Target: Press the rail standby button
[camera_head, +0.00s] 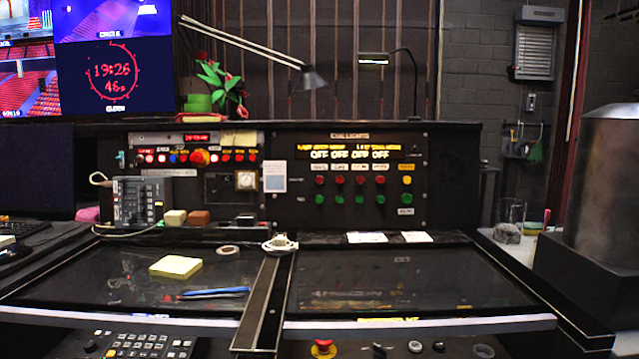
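A black control panel (345,215) stands upright at the back of the desk. Its amber display (350,150) reads OFF several times. Below it is a row of red buttons (339,181) above a row of green buttons (339,199). A lone yellow button (407,181) sits at the right end. The small labels by the buttons are too small to read, so I cannot tell which one is rail standby. Another cluster of lit buttons (162,158) is on the left panel. Neither of my grippers is in view.
The glass desktop holds a yellow notepad (175,267), blue pens (213,292) and a white plug (280,244). A desk lamp (312,79) leans above the panel. A large metal cylinder (605,190) stands at the right. A red knob (323,346) is at the front. The desktop's right half is mostly clear.

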